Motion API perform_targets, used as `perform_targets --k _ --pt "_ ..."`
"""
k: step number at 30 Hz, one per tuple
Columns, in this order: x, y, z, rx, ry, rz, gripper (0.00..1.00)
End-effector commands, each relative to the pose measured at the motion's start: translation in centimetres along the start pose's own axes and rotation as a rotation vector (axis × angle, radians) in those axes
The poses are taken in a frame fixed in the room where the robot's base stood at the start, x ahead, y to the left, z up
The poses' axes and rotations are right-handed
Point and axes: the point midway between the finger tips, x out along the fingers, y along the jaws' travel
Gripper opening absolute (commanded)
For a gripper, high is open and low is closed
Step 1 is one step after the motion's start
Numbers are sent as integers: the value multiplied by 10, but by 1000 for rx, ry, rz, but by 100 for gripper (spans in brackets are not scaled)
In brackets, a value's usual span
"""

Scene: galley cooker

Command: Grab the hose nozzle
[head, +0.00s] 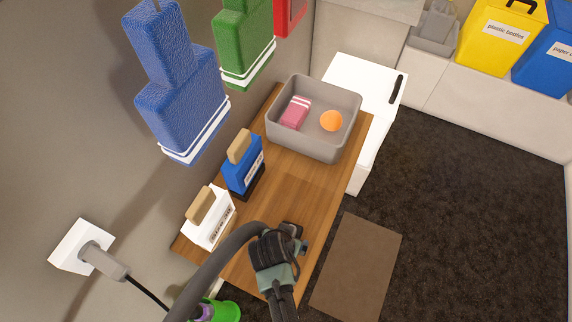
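The hose nozzle (107,262) is a grey cylinder sticking out from a white square wall plate (80,247) at the lower left of the head view. A thin black hose runs from it down and to the right, out of sight behind my grey arm. My gripper (286,308) is at the bottom centre, well to the right of the nozzle and apart from it. It points down, in front of the wooden counter's near end. Its dark fingers run to the bottom edge of the picture, so I cannot tell the gap between them. Nothing shows held.
The wooden counter (318,180) bears a grey bin (345,146) with a pink item and an orange ball, plus blue (240,172) and white (212,222) wood-topped containers. A green vessel (228,311) is partly hidden below. Blue (185,105) and green (245,45) wall units hang above.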

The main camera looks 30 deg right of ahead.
Motion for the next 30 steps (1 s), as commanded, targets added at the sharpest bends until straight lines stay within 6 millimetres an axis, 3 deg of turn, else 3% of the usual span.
perform_targets --k 7,22,30 --pt "1 0 0 0 1 -1 100" --pt "1 0 0 0 0 0 10" --pt "-2 -1 -2 0 2 -1 10"
